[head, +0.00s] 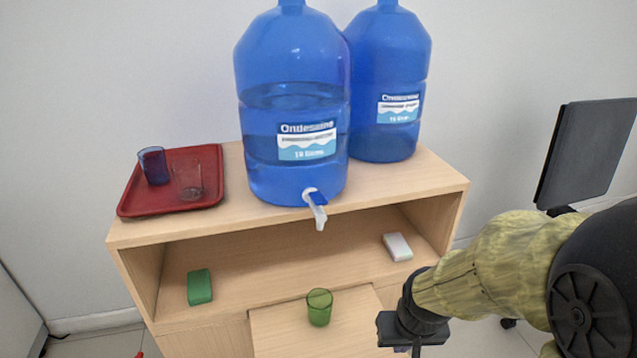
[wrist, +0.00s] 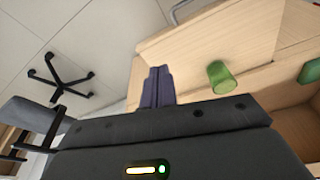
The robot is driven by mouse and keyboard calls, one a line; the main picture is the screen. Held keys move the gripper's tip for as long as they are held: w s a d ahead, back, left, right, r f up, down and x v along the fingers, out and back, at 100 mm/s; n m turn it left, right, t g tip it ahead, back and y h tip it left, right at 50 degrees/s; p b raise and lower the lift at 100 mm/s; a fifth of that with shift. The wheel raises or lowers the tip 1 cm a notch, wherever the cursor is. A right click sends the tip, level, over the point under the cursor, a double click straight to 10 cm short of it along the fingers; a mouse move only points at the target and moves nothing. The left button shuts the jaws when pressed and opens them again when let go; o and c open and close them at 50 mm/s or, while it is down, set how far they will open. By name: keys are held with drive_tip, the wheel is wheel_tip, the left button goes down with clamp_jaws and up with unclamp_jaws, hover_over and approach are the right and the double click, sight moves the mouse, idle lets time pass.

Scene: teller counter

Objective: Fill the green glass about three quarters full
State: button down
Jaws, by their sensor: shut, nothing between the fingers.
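The green glass (head: 319,308) stands upright on a pull-out wooden board (head: 280,336), below and in front of the front water jug. It also shows in the wrist view (wrist: 220,76), to the right of my fingers. I see no clear water level in it. The front blue jug (head: 292,100) has a white tap (head: 318,215) with a blue lever (head: 316,198), hanging over the cabinet's front edge. Its water line shows partway up. My gripper (head: 416,350) is right of the glass and apart from it; its closed, empty fingers show in the wrist view (wrist: 157,88).
A second blue jug (head: 386,85) stands behind on the cabinet top (head: 420,180). A red tray (head: 135,201) holds a blue glass (head: 154,165) and a clear glass (head: 188,182). A green block (head: 199,287) and a white block (head: 397,247) lie in the open shelf.

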drive_tip(key=w+a+r+n+p, duration=0.1)
drive_tip(key=w+a+r+p, duration=0.3)
drive_tip(key=r+p, duration=0.55)
drive_tip(key=w+a+r+n+p, duration=0.1)
drive_tip(key=w+r+p, duration=0.4)
drive_tip(key=r+p, duration=0.45)
wheel_tip(320, 180, up, 18)
drive_tip(key=n+p, duration=0.1)
drive_tip(key=p, duration=1.9)
hover_over(321, 199)
drive_tip(key=s, duration=0.2)
drive_tip(key=shift+w+d+f+y, duration=0.15)
drive_tip(key=shift+d+y, duration=0.15)
drive_tip(key=shift+a, duration=0.1)
drive_tip(key=shift+g, duration=0.3)
drive_tip(key=f+p, duration=0.1)
drive_tip(key=f, duration=0.7)
drive_tip(key=w+f+p, duration=0.1)
drive_tip(key=f, duration=0.3)
drive_tip(key=shift+w+a+f+p, duration=0.1)
drive_tip(key=shift+a+f+p, duration=0.1)
drive_tip(key=shift+f+p, duration=0.1)
drive_tip(key=shift+f, duration=0.45)
drive_tip(key=shift+d+f, duration=0.1)
